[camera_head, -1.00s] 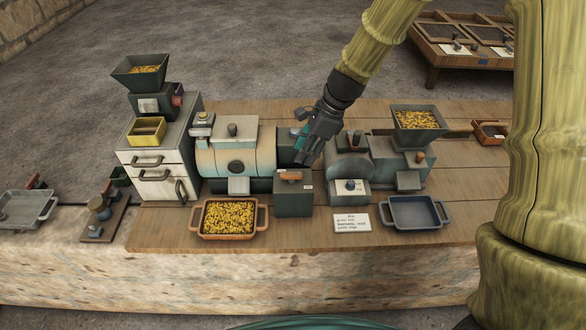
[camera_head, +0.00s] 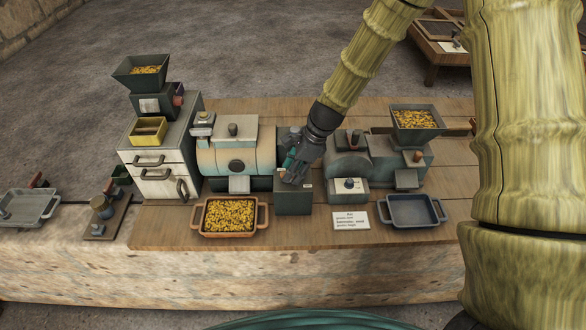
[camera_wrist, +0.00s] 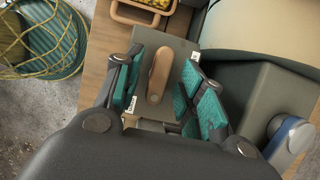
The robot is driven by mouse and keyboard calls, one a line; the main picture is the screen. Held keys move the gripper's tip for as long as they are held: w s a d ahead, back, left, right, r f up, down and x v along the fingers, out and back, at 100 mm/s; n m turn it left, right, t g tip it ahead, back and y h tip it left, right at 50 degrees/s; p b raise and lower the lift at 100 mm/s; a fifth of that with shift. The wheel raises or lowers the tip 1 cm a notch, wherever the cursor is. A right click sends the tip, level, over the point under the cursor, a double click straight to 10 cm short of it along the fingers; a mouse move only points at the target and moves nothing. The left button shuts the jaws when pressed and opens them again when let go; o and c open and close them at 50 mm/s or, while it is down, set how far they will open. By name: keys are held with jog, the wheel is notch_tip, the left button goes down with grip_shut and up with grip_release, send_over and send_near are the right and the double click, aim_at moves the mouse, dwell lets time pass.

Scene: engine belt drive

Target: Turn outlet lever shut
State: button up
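The brown lever (camera_wrist: 158,75) lies on top of a dark green-grey box (camera_head: 293,202), between the two machines. In the wrist view it points lengthwise between my fingers. My gripper (camera_wrist: 164,66) is open, with one teal finger pad on each side of the lever and a visible gap on both sides. In the head view my gripper (camera_head: 288,179) is over the box and hides the lever. The wrist view also shows the box top (camera_wrist: 178,58). I cannot tell how far the fingertips reach down beside the lever.
A large drum machine (camera_head: 222,158) stands left of the box and a smaller rounded machine (camera_head: 348,166) right of it. An orange-rimmed tray of yellow grain (camera_head: 230,234) sits front left. An empty blue-grey tray (camera_head: 411,221) and a white label card (camera_head: 351,221) lie front right.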

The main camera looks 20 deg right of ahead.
grip_shut()
dwell(0.4)
jog(key=n+p, duration=0.1)
jog(key=n, duration=0.1)
jog(key=n+g+p, duration=0.1)
jog(key=n, duration=0.1)
jog(key=shift+w+g, duration=0.15)
jog(key=shift+g, duration=0.15)
jog(key=n+g, duration=0.1)
jog(key=n, duration=0.1)
jog(key=n+p, duration=0.1)
jog(key=n, duration=0.2)
jog(key=shift+w+g, duration=0.15)
jog(key=shift+g, duration=0.25)
jog(key=n, duration=0.2)
jog(key=n+g+h, duration=0.1)
jog(key=n, duration=0.1)
jog(key=shift+a+n+h, duration=0.15)
jog(key=shift+n+h, duration=0.15)
jog(key=shift+n, duration=0.1)
jog(key=shift+n+g+h, duration=0.6)
jog(key=shift+n, duration=1.4)
